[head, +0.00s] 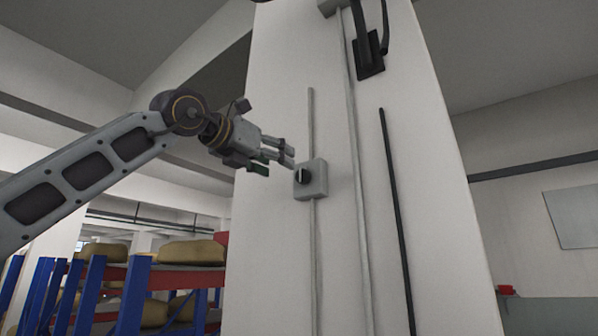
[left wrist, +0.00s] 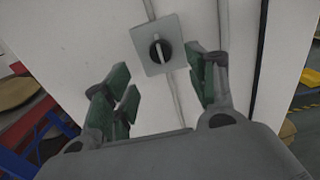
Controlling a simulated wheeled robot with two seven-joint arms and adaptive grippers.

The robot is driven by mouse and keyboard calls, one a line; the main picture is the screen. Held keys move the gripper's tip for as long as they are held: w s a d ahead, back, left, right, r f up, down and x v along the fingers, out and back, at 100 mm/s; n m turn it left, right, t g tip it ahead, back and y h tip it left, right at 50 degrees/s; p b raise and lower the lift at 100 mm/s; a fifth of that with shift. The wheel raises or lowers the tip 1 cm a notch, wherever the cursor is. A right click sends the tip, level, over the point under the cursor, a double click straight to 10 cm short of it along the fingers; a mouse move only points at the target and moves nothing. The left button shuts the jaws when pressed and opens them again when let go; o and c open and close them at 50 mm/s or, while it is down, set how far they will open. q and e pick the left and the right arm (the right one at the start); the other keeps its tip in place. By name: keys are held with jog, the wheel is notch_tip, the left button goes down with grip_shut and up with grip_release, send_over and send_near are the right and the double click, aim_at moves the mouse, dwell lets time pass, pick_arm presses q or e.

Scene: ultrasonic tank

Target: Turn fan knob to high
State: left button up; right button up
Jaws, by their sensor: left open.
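The fan knob (head: 301,177) is a round black dial with a pale pointer bar, on a small grey switch box (head: 318,180) fixed to the white column. In the left wrist view the knob (left wrist: 160,51) faces me, its bar close to upright in the picture, on the square grey plate (left wrist: 150,60). My left gripper (head: 279,162) is open and empty, a little to the left of the box and apart from it. In the left wrist view its green-padded fingers (left wrist: 165,85) are spread, with the knob beyond and between them. My right gripper is not in view.
The white column (head: 265,260) carries conduits above and below the box and a dark pipe (head: 396,215) to the right. A black fitting (head: 368,55) hangs higher up. Blue and red racks with tan sacks (head: 193,252) stand at the lower left.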

aim_at(300, 174)
pick_arm(q)
jog(key=p+x, duration=0.3)
jog(key=x, duration=0.5)
jog(key=shift+w+d, duration=0.15)
jog(key=shift+w, duration=0.05)
jog(key=shift+w+d, duration=0.15)
jog(key=shift+w, duration=0.15)
jog(key=shift+w+d, duration=0.25)
jog(key=shift+w, duration=0.1)
jog(key=c, duration=1)
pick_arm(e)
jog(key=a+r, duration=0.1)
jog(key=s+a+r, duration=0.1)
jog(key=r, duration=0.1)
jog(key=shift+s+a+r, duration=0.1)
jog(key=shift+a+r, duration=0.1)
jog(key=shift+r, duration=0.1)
